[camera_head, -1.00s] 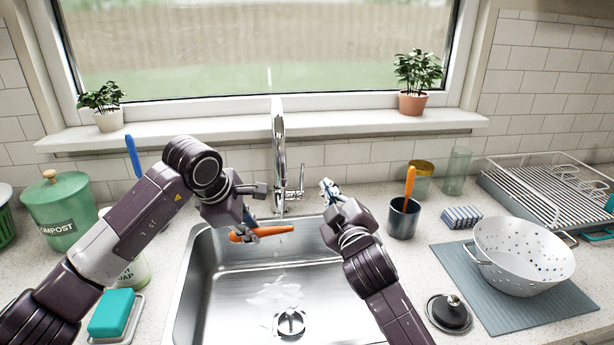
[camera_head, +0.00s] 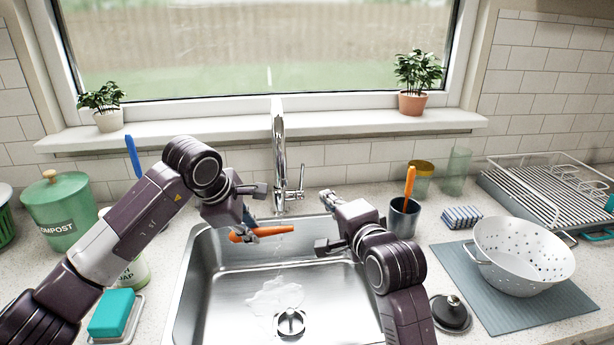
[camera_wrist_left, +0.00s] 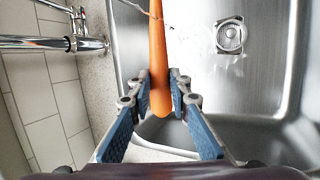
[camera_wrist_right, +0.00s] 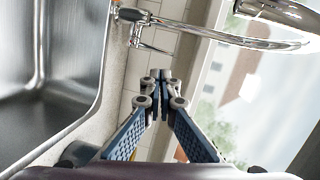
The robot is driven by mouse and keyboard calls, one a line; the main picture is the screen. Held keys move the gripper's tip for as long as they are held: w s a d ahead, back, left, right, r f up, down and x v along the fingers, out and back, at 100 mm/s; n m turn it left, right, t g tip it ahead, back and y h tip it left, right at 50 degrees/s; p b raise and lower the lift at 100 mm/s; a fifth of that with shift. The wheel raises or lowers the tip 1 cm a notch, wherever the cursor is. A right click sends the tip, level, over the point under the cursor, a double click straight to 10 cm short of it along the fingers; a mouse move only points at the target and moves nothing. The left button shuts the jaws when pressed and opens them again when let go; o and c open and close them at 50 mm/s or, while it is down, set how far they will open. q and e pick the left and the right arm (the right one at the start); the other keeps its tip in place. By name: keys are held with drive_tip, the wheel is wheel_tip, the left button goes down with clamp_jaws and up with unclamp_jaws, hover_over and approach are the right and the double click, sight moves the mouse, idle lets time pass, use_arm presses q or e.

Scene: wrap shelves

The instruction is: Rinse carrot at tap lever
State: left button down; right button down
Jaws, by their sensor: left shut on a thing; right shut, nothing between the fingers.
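The orange carrot (camera_head: 245,236) lies roughly level over the back of the sink. My left gripper (camera_head: 262,232) is shut on it; the left wrist view shows the carrot (camera_wrist_left: 158,50) between the blue finger pads. The chrome tap (camera_head: 279,150) stands behind the sink. A faint thin trickle shows beside the carrot under the spout. The tap lever (camera_head: 300,183) is on the tap's right side. My right gripper (camera_head: 328,198) is shut and empty, right of the lever and apart from it. The right wrist view shows its closed fingers (camera_wrist_right: 160,76) and the lever (camera_wrist_right: 143,40).
The steel sink (camera_head: 215,300) has a wet patch by its drain (camera_head: 290,321). A dark cup (camera_head: 403,219) with an orange-handled tool stands right of my right gripper. A white colander (camera_head: 522,255) sits on a grey mat. A teal sponge (camera_head: 112,312) lies left of the sink.

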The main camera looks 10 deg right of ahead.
drive_tip(key=m, duration=0.1)
approach(303, 172)
drive_tip(key=shift+m, duration=0.3)
drive_tip(key=x, duration=0.5)
drive_tip(key=shift+f, duration=0.2)
drive_tip(key=shift+w+a+r, duration=0.1)
drive_tip(key=shift+w+a, duration=0.05)
drive_tip(key=shift+w, duration=0.65)
use_arm(q)
drive_tip(key=shift+r, duration=0.1)
drive_tip(key=shift+s, duration=0.2)
use_arm(e)
drive_tip(key=shift+w+r+g, duration=0.4)
drive_tip(key=shift+w+r, duration=0.2)
drive_tip(key=shift+w, duration=0.35)
